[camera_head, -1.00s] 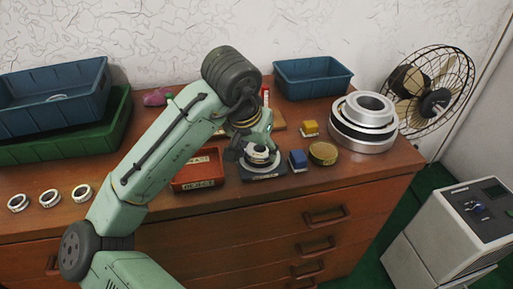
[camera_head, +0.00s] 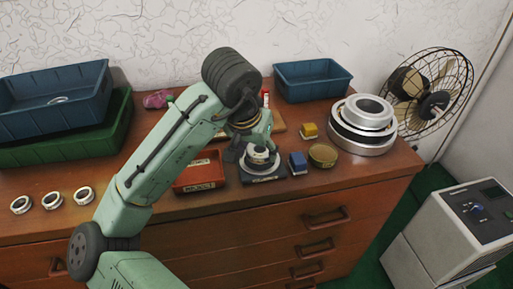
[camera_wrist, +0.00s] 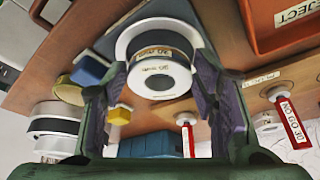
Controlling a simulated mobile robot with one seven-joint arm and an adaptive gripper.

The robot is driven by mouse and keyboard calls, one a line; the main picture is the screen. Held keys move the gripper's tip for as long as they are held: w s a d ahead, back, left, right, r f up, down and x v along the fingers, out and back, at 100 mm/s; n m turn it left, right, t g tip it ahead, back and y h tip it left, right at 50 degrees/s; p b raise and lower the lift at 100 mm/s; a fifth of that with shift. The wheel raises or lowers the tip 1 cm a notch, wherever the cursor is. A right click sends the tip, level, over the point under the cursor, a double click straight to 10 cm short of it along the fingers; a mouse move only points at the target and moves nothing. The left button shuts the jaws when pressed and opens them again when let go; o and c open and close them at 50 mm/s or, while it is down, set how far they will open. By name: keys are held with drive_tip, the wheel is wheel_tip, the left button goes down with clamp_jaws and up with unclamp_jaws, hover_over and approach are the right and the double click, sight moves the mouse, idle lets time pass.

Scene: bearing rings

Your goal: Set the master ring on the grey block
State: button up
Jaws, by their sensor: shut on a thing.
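The master ring is a white ring with a dark band and printed labels; it shows in the wrist view (camera_wrist: 160,82) between my two fingers and in the head view (camera_head: 259,155). My gripper (camera_head: 257,150) is shut on it, one finger on each side, as the wrist view also shows (camera_wrist: 165,100). The grey block (camera_head: 264,179) is a low dark slab near the dresser's front edge. A wider white disc surrounds the ring's base above the block. The ring is over the block; whether it bears on it I cannot tell. The fingers partly hide the ring's sides.
A red reject tray (camera_head: 200,172) stands just left of the block. A blue block (camera_head: 298,162), a brass disc (camera_head: 323,155) and a yellow block (camera_head: 309,131) are close on the right. Stacked large rings (camera_head: 362,125) stand farther right. Several small rings lie at left.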

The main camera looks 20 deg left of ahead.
drive_tip(key=shift+f, duration=0.15)
drive_tip(key=shift+f+b, duration=0.6)
drive_tip(key=shift+f, duration=0.05)
drive_tip(key=shift+r, duration=0.2)
drive_tip(key=shift+r+p, duration=0.65)
drive_tip(key=shift+p, duration=0.2)
drive_tip(key=shift+f, duration=0.25)
idle(0.7)
drive_tip(key=shift+f+b, duration=0.4)
drive_tip(key=shift+f, duration=0.1)
drive_tip(key=o, duration=1.6)
